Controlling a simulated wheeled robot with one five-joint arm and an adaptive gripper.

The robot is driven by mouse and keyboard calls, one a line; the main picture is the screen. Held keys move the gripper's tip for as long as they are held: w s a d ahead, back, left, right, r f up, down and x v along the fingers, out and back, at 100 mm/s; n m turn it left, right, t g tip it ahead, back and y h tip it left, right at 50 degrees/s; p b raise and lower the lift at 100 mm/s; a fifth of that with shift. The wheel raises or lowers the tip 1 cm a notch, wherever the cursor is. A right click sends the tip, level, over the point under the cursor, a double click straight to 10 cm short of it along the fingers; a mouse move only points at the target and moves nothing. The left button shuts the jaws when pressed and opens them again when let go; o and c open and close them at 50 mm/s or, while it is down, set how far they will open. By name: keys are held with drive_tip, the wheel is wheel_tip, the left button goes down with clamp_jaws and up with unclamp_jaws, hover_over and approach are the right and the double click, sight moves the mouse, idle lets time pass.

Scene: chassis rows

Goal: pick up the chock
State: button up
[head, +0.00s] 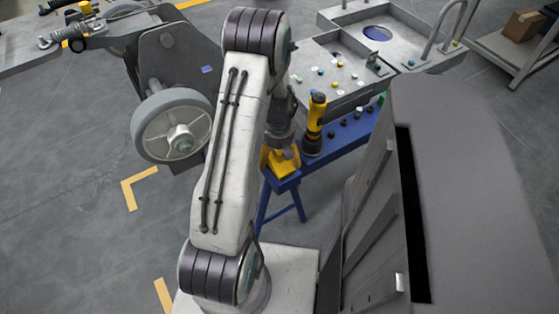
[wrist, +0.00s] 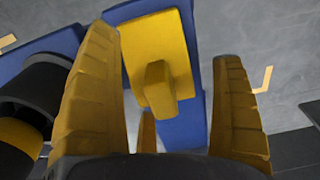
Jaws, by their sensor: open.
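The chock (wrist: 160,45) is a yellow block with a raised yellow grip on top, lying on the blue bench (wrist: 205,95). In the wrist view it lies between the spread yellow fingers of my gripper (wrist: 166,48), with a gap to the right finger. The left finger comes close to its left edge; I cannot tell if they touch. My gripper is open and holds nothing. In the head view yellow shows under my wrist at the bench's near left end, partly hidden by my arm; chock and fingers are hard to tell apart there.
A black and yellow flashlight (head: 315,125) stands on the bench just right of my gripper. Small dark knobs (head: 345,122) lie farther along. A grey panelled unit (head: 440,190) rises at right. A wheeled grey chassis (head: 175,125) stands at left. Floor at lower left is clear.

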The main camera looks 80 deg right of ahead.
drive_tip(key=c, duration=1.5)
